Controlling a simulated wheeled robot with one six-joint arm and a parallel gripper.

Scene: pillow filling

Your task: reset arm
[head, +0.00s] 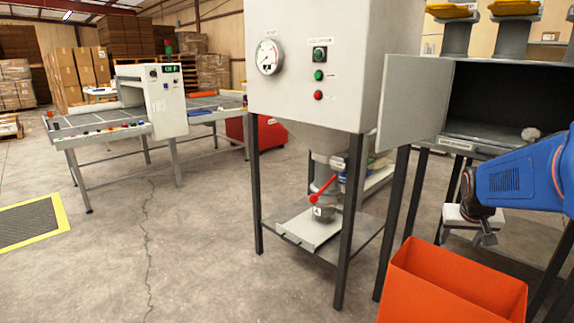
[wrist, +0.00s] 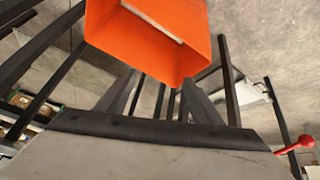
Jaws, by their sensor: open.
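My blue arm (head: 515,180) reaches in from the right side of the head view. My gripper (head: 487,236) hangs at its end, in front of the open cabinet's stand and above and behind the orange bin (head: 455,285). In the wrist view my gripper (wrist: 160,82) shows two dark fingers spread apart, with nothing seen between them. The orange bin also shows in the wrist view (wrist: 150,40), beyond the fingertips. The fingers are small and partly unclear in the head view.
A filling machine (head: 340,70) with a red lever (head: 322,192) stands at the centre. An open-doored cabinet (head: 500,95) holding a whitish lump (head: 530,134) is at the right. A long work table (head: 110,130) stands at the left.

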